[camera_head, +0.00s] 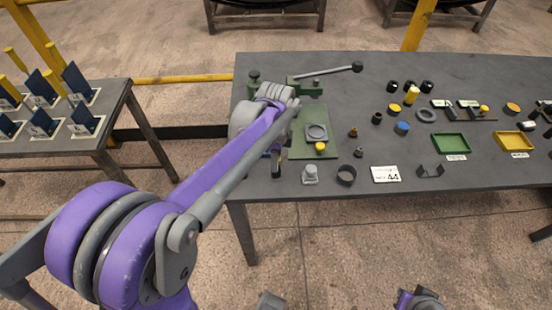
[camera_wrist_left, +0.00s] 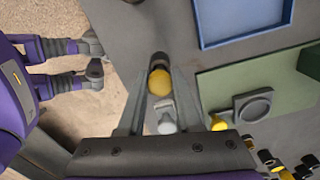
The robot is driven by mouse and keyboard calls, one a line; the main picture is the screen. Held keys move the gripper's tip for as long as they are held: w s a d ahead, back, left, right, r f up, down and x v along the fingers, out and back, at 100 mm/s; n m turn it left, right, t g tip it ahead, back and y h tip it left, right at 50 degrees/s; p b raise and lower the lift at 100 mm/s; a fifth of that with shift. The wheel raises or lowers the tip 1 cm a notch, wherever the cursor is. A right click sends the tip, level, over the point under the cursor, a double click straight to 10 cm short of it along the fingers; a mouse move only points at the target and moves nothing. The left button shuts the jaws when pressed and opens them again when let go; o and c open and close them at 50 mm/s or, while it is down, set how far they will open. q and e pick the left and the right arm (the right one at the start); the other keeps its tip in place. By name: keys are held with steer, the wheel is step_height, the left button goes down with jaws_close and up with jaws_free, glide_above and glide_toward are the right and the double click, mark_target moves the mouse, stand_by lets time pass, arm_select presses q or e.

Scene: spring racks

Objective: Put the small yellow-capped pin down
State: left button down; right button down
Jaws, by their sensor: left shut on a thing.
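My left gripper (camera_wrist_left: 160,78) is shut on a small pin with a round yellow cap (camera_wrist_left: 159,82). A dark round piece (camera_wrist_left: 158,60) shows just past the cap; I cannot tell whether it is part of the pin. In the head view the left gripper (camera_head: 277,162) is at the table's near left edge, beside the green plate (camera_head: 302,150); my arm hides much of it. Another yellow-capped piece (camera_head: 320,147) is on the green plate near a grey ring piece (camera_head: 316,131). My right gripper is not clearly seen.
A pale grey fitting (camera_head: 310,174), a dark ring (camera_head: 346,175) and a white label card (camera_head: 385,174) lie along the front edge. A blue tray (camera_wrist_left: 205,35) shows in the wrist view. Green (camera_head: 451,144) and yellow (camera_head: 513,141) trays stand right. A side table (camera_head: 100,140) with racks is left.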

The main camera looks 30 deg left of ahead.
arm_select(q)
steer(key=c, duration=0.6)
jaws_free()
steer(key=shift+f, duration=0.1)
steer(key=shift+r, duration=0.25)
step_height(320, 180, up, 11)
steer(key=p, duration=0.1)
steer(key=s+d+f+n+t, duration=0.1)
steer(key=s+d+f+n, duration=0.1)
steer(key=s+f+n, duration=0.2)
steer(key=s+d+f+n+t, duration=0.2)
steer(key=s+f+n, duration=0.2)
steer(key=s, duration=0.3)
steer(key=s+d+f+n+t, duration=0.2)
steer(key=s+f+n, duration=0.1)
steer(key=s+n, duration=0.3)
steer(key=shift+d+f, duration=0.4)
steer(key=shift+w+r, duration=0.1)
